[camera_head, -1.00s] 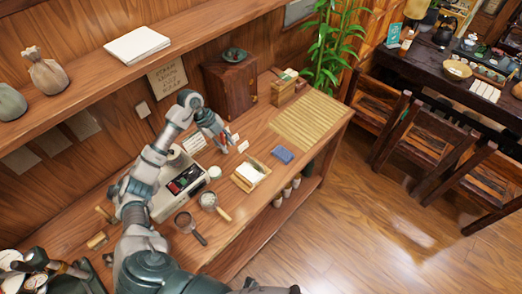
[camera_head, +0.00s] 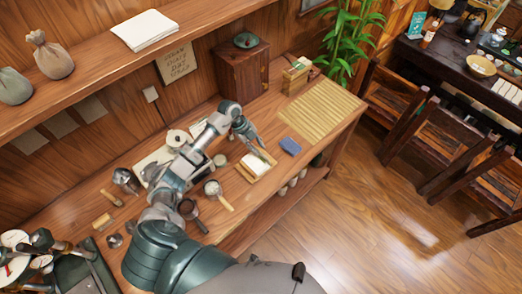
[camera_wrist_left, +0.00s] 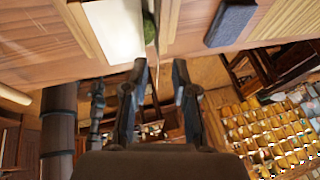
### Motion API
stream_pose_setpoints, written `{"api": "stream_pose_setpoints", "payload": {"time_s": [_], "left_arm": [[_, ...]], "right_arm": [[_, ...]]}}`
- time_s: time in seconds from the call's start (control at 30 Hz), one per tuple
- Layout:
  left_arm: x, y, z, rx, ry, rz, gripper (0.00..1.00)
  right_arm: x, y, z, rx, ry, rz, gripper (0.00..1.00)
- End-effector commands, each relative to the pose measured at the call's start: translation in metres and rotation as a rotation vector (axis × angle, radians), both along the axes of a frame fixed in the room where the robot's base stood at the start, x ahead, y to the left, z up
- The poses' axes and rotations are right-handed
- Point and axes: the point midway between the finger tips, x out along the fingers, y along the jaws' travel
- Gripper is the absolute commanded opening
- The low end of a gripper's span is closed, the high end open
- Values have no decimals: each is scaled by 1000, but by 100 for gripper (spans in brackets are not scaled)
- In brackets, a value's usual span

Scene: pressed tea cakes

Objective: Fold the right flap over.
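A white wrapper sheet (camera_head: 254,163) lies in a shallow wooden tray (camera_head: 242,174) on the bench. It also shows at the top of the left wrist view (camera_wrist_left: 115,30). There, a dark green thing (camera_wrist_left: 150,32), partly cut off, sits at the sheet's right edge beside a thin pale strip. I cannot tell which part of the sheet is the right flap. My left gripper (camera_head: 258,146) is over the tray's far side. In the left wrist view its two fingers (camera_wrist_left: 158,72) are apart with nothing between them. My right gripper is not in view.
A blue block (camera_head: 290,146) lies right of the tray, and a bamboo mat (camera_head: 320,105) beyond it. A wooden cabinet (camera_head: 242,75) stands behind. The bench's front edge is close to the tray.

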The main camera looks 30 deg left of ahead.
Motion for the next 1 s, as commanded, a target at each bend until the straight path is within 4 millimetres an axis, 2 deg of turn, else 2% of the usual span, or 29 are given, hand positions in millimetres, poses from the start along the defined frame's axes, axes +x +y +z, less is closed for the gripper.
{"api": "stream_pose_setpoints", "payload": {"time_s": [0.2, 0.57, 0.7, 1.0], "left_arm": [[2, -13, -25, -1, 0, 0, 27], [3, -17, -31, 1, 0, -1, 27], [3, -16, -31, 1, 0, -1, 0], [3, -15, -31, -1, -5, 0, 0]], "right_arm": [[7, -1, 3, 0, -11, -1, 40], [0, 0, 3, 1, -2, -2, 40], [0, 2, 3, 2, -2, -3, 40], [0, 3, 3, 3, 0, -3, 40]]}}
